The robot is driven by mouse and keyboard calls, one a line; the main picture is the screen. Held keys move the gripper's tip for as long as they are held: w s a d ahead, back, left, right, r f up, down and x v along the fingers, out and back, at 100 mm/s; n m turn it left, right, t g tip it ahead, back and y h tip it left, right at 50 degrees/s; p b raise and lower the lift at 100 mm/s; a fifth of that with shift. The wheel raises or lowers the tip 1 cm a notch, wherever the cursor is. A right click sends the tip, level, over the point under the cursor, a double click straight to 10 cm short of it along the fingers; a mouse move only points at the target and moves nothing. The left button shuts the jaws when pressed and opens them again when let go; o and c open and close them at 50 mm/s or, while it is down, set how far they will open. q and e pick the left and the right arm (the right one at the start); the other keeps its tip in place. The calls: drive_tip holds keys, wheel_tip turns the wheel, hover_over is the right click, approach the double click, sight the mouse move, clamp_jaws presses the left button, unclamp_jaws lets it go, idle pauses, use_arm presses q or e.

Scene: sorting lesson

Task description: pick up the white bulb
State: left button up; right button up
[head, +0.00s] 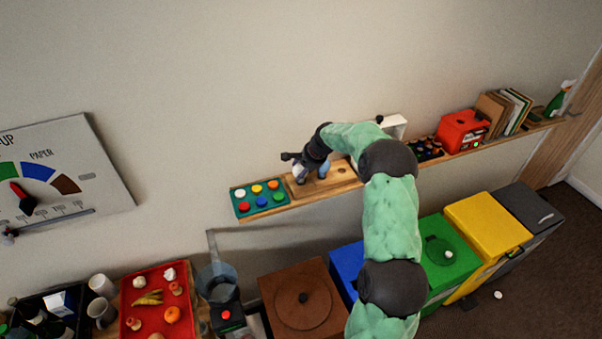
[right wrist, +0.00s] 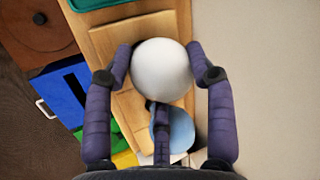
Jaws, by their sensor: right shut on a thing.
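In the head view my right gripper (head: 305,168) is at the wooden shelf, by a wooden board (head: 340,176), and the bulb is mostly hidden there. I cannot tell whether the bulb touches the board. My left gripper does not show.
A green panel with coloured buttons (head: 240,208) lies left of the board on the shelf. A red box (head: 462,131) and books (head: 505,111) stand to the right. Below are a brown bin (head: 302,318), a green bin (head: 455,247) and a yellow bin (head: 489,224). A red tray (head: 134,292) holds food.

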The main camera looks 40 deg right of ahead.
drive_tip(key=shift+r, duration=0.55)
wheel_tip(320, 180, up, 2)
drive_tip(key=shift+r+b, duration=0.1)
drive_tip(key=shift+b, duration=0.2)
drive_tip(key=s+r+b, duration=0.2)
drive_tip(key=s+r, duration=0.2)
drive_tip(key=s, duration=0.3)
drive_tip(key=s+d+r+b, duration=0.1)
drive_tip(key=s+r+b, duration=0.1)
drive_tip(key=s+r, duration=0.3)
drive_tip(key=shift+s+d+r, duration=0.2)
drive_tip(key=shift+s+r, duration=0.05)
drive_tip(key=shift+s, duration=0.7)
